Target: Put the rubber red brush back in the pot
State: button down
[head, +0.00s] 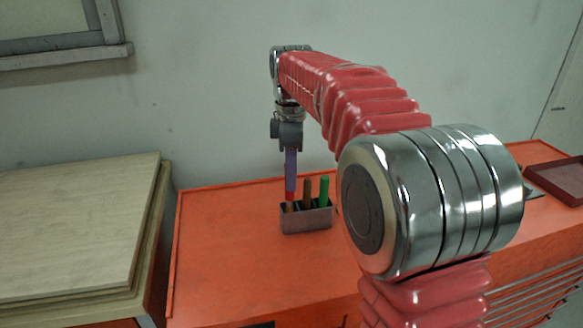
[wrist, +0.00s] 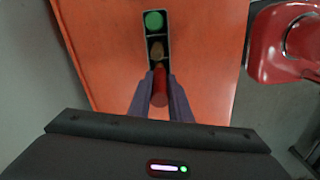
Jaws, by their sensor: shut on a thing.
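The rubber red brush (head: 290,196) is upright between the purple fingers of my gripper (head: 291,184), which is shut on it. In the wrist view the red brush (wrist: 159,91) shows end-on between the two fingers (wrist: 158,84). The grey pot (head: 307,219) stands below on the orange bench. The brush's lower end is at the pot's left end, at about rim height; I cannot tell how far it is inside. A brown brush (head: 306,192) and a green brush (head: 324,189) stand in the pot; in the wrist view they line up beyond the red one.
The orange bench top (head: 235,240) is clear around the pot. Pale wooden boards (head: 75,220) are stacked at the left. A dark red tray (head: 558,178) lies at the far right. A wall rises behind the bench.

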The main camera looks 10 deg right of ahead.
aim_at(291, 199)
jog(key=shift+f, duration=1.55)
jog(key=c, duration=1.6)
grip_release()
jog(key=shift+o, duration=0.2)
notch_tip(291, 199, up, 13)
jog(key=shift+r, duration=0.35)
